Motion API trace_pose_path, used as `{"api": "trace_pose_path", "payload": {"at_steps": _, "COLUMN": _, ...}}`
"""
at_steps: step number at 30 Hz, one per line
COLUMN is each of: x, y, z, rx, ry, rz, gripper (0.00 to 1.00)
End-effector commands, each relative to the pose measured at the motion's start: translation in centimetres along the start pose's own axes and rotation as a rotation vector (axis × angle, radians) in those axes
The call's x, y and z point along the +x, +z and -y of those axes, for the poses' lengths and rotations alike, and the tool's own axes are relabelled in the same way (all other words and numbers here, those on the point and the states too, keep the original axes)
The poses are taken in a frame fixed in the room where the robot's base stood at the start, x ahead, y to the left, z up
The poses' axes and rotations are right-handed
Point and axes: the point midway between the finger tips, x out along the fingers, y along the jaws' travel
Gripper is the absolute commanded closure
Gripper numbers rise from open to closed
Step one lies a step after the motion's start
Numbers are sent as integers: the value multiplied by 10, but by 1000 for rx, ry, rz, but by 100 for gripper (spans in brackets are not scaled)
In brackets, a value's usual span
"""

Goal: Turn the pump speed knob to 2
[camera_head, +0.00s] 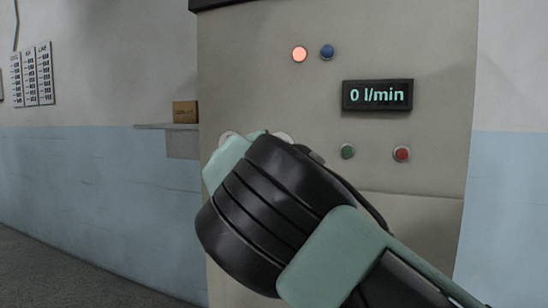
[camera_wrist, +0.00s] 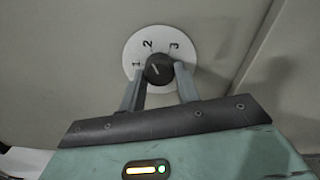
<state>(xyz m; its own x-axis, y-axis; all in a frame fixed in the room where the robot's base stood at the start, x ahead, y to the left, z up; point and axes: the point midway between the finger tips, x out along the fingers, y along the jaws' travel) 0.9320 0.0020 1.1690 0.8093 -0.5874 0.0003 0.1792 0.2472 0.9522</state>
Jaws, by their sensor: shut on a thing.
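The pump speed knob (camera_wrist: 158,66) is dark and round, on a white dial (camera_wrist: 133,52) marked 1, 2 and 3. Its pale pointer line leans up and left in the wrist view, seemingly between 1 and 2; the exact setting is hard to tell. My gripper (camera_wrist: 160,74) is shut on the knob, one finger at each side. In the head view my gripper (camera_head: 226,165) and wrist hide the knob, and only bits of white dial (camera_head: 284,137) show. The display (camera_head: 378,95) reads 0 l/min.
The beige cabinet (camera_head: 430,60) carries a lit orange lamp (camera_head: 299,54), a blue button (camera_head: 327,51), a green button (camera_head: 347,151) and a red button (camera_head: 401,153), right of or above my wrist. A wall shelf (camera_head: 165,126) with a small brown box (camera_head: 185,111) is at left.

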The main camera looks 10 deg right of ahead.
Motion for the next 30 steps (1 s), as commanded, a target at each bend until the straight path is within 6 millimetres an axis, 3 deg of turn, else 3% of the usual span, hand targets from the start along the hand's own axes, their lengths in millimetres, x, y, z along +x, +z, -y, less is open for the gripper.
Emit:
{"api": "trace_pose_path", "payload": {"at_steps": 14, "x": 0, "y": 0, "z": 2, "rx": 11, "ry": -4, "rz": 1, "gripper": 91}}
{"api": "trace_pose_path", "payload": {"at_steps": 15, "x": 0, "y": 0, "z": 2, "rx": 11, "ry": -3, "rz": 1, "gripper": 57}}
{"api": "trace_pose_path", "payload": {"at_steps": 16, "x": 0, "y": -1, "z": 2, "rx": 11, "ry": -3, "rz": 1, "gripper": 49}}
{"api": "trace_pose_path", "payload": {"at_steps": 26, "x": -2, "y": 0, "z": 1, "rx": 11, "ry": -1, "rz": 0, "gripper": 46}}
{"api": "trace_pose_path", "payload": {"at_steps": 30, "x": -15, "y": -1, "z": 1, "rx": 11, "ry": -1, "rz": -1, "gripper": 46}}
